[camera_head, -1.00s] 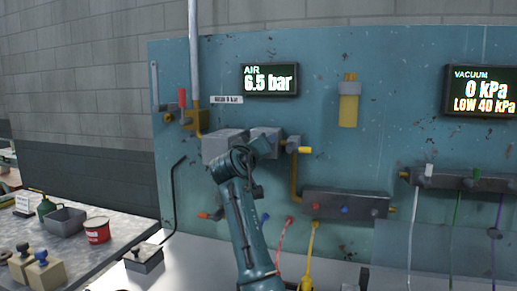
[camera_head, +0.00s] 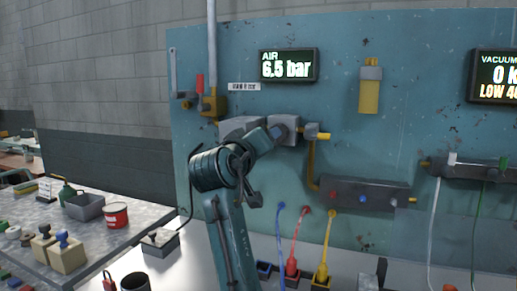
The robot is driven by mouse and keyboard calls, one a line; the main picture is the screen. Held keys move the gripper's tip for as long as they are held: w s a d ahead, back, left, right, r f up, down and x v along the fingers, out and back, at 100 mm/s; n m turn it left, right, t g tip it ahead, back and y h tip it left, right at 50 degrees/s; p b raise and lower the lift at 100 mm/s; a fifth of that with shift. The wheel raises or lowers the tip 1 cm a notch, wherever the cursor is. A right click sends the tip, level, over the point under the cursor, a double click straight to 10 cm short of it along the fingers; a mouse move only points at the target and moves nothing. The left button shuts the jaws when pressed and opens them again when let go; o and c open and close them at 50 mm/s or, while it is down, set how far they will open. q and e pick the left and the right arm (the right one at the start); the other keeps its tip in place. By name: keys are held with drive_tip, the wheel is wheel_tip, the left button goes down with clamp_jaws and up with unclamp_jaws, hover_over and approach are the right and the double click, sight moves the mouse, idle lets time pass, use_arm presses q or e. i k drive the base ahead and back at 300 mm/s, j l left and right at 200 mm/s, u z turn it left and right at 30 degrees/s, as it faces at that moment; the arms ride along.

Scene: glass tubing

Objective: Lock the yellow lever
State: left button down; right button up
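Small yellow pieces are on the blue panel (camera_head: 420,110). A yellow-tipped fitting (camera_head: 323,136) sticks out right of two grey boxes (camera_head: 285,123). A yellow valve body (camera_head: 213,104) with a red handle (camera_head: 199,82) is at the upper left. I cannot tell which part is the yellow lever, or whether it is locked. My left arm rises from the bottom and bends toward the grey boxes. Its end, my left gripper (camera_head: 277,133), overlaps the boxes in the picture; its fingers are not clear and contact cannot be judged. My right gripper is not in view.
A yellow-bodied unit (camera_head: 369,92) hangs beside the AIR display (camera_head: 289,65), which reads 6.5 bar. A grey manifold (camera_head: 363,194) sits below. Blue, red and yellow tubes (camera_head: 328,245) stand low. A bench at left holds a red tin (camera_head: 116,215) and a grey bin (camera_head: 84,207).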

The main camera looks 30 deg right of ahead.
sight(319, 135)
drive_tip(key=k+j, duration=0.2)
drive_tip(key=j, duration=0.2)
drive_tip(key=k+j, duration=0.45)
drive_tip(key=j, duration=0.3)
